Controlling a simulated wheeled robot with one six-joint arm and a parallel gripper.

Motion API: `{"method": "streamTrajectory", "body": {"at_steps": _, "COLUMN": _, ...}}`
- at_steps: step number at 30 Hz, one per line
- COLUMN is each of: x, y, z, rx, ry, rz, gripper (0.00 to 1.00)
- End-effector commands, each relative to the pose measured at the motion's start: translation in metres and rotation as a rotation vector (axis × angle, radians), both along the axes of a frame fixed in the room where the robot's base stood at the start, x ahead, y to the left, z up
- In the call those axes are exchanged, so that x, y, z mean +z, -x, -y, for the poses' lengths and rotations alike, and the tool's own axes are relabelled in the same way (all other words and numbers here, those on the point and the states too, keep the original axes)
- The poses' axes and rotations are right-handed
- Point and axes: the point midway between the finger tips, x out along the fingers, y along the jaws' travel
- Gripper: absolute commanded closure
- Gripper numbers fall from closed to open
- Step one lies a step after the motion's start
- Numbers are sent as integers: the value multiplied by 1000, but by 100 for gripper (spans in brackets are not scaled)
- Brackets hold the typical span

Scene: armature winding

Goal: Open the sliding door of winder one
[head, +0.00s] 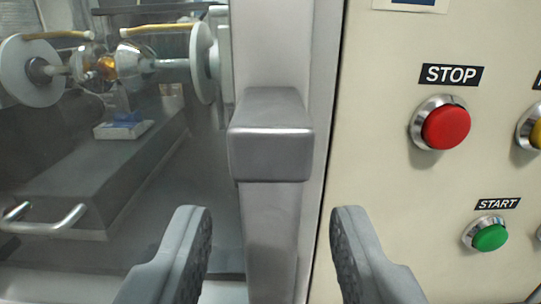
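The sliding door (75,225) of the winder fills the left half of the head view as a clear pane, and the winding spindle with two discs shows through it. A grey metal block-shaped handle (270,153) sits on the upright metal door frame (272,245) near the middle of the picture. My gripper (268,215) is open and empty. Its two fingers stand left and right of the frame post, with their tips below the handle in the picture. I cannot tell how far the handle is from the fingertips.
A cream control panel (400,195) is right of the frame. It carries a red STOP button (446,127), a green START button (489,237) and part of a yellow button (535,132). A curved metal bar (45,225) shows at the lower left.

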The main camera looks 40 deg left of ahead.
Motion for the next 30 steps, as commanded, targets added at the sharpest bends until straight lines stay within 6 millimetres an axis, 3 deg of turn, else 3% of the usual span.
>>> {"method": "streamTrajectory", "body": {"at_steps": 6, "x": 0, "y": -16, "z": -11, "rx": -1, "ry": 0, "rz": 0, "gripper": 60}}
{"method": "streamTrajectory", "body": {"at_steps": 17, "x": 0, "y": -19, "z": -14, "rx": -1, "ry": 0, "rz": 0, "gripper": 60}}
{"method": "streamTrajectory", "body": {"at_steps": 24, "x": 0, "y": -19, "z": -14, "rx": -1, "ry": 0, "rz": 0, "gripper": 100}}
{"method": "streamTrajectory", "body": {"at_steps": 30, "x": 0, "y": -19, "z": -14, "rx": -1, "ry": 0, "rz": 0, "gripper": 100}}
